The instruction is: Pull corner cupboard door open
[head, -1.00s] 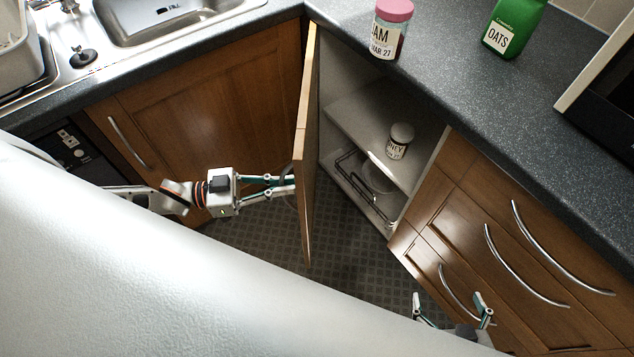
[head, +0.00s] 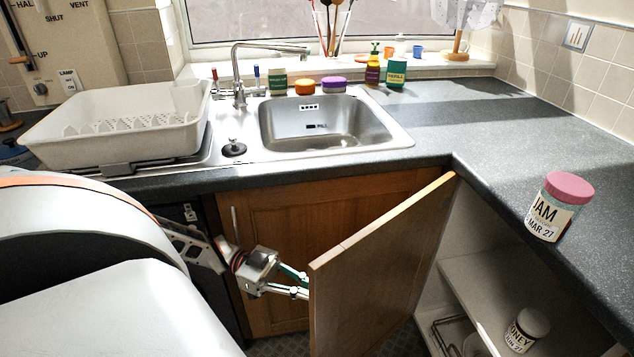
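The corner cupboard door (head: 385,265) is a wooden panel standing wide open, hinged near the inner corner of the worktop. Its shelves (head: 490,270) are exposed at the right, with a honey jar (head: 526,330) inside. My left gripper (head: 306,287) reaches in from the left to the door's free edge. Its fingertips go behind the panel, so I cannot tell whether they close on the handle, which is hidden. My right gripper is out of the head view.
A jam jar (head: 559,207) with a pink lid stands near the worktop edge above the open cupboard. The sink (head: 325,125) and a white dish rack (head: 115,135) are behind. Another wooden cupboard door (head: 285,225) with a bar handle is behind my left gripper.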

